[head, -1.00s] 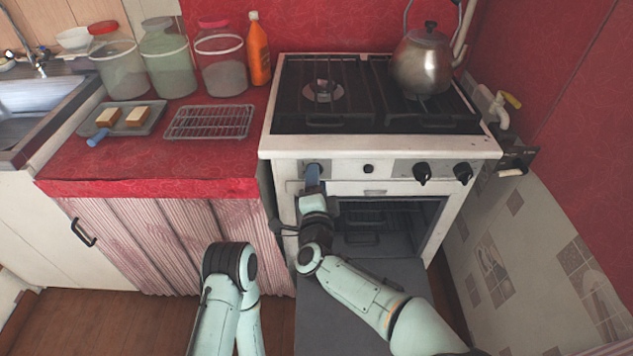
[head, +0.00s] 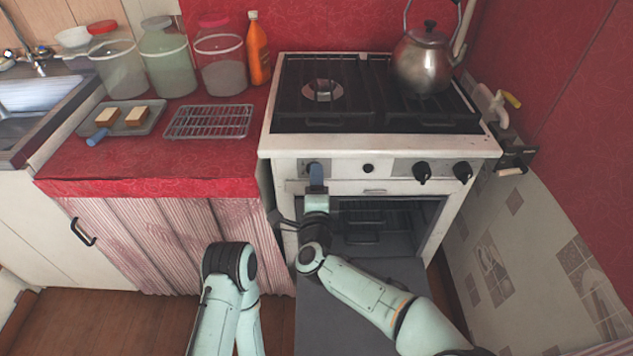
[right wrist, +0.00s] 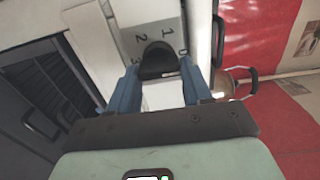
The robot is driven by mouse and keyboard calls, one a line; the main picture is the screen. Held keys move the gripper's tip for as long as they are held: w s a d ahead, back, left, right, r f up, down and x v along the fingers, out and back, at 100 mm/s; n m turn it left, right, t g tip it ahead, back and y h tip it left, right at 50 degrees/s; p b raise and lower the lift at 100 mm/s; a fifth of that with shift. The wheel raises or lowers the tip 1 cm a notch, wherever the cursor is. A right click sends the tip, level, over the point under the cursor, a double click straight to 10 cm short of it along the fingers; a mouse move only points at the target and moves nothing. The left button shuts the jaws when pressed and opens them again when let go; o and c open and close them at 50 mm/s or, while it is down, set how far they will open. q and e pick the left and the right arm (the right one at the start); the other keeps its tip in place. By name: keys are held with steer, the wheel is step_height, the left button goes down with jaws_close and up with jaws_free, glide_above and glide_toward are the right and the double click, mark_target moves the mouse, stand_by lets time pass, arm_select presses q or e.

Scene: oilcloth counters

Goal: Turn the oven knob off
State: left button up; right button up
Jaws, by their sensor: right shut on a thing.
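The oven (head: 375,170) has a row of knobs on its white front panel. The leftmost knob (right wrist: 158,62) is black and shows in the right wrist view between my blue fingers, beside a dial plate (right wrist: 150,28) marked with numbers. My right gripper (head: 316,175) is shut on this knob and hides most of it in the head view. The right wrist view shows the gripper (right wrist: 160,82) with a finger on either side of the knob. I cannot tell the exact dial setting. My left arm shows at the bottom of the head view; its gripper is out of sight.
The oven door (head: 345,310) hangs open below my right arm. Two black knobs (head: 422,174) sit at the panel's right. A kettle (head: 425,62) stands on the stove top. The counter at left holds a wire rack (head: 208,121), a tray (head: 146,126) and jars.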

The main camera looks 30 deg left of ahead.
steer(key=shift+r, duration=0.1)
steer(key=o, duration=1.1)
steer(key=shift+c, duration=0.2)
arm_select(q)
steer(key=shift+t, duration=0.9)
steer(key=w, duration=0.1)
steer(key=w+r+p, duration=0.1)
steer(key=w, duration=0.1)
steer(key=w+r+p, duration=0.1)
steer(key=shift+w+d+r, duration=0.25)
steer(key=shift+w, duration=0.15)
arm_select(e)
steer(key=v, duration=1.3)
steer(key=shift+s, duration=0.2)
